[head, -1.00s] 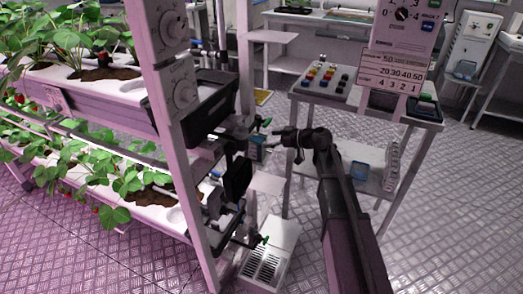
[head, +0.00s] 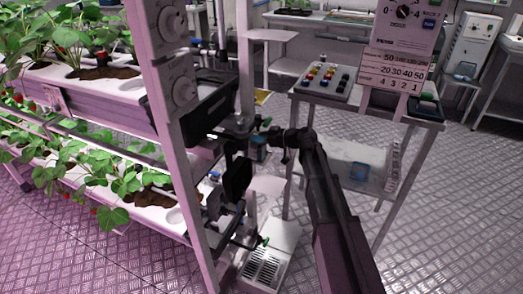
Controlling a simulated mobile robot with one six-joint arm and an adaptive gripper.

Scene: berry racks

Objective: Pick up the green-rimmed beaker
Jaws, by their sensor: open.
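I cannot make out a green-rimmed beaker for certain in the head view. My gripper (head: 272,140) is open at the end of my dark arm, which reaches up from the lower right. It points left toward the side of the berry rack. A small blue-fronted item (head: 258,149) is just left of and below the fingers; I cannot tell whether they touch it. A small green part (head: 265,122) shows just above it, beside dark fittings on the rack's end. My arm and the fittings crowd this spot, so details are too small to tell.
The berry rack (head: 80,93) with plants fills the left side; its pale post (head: 178,150) stands in front. A white vented box (head: 265,262) is on the floor below. Floor on the right is clear.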

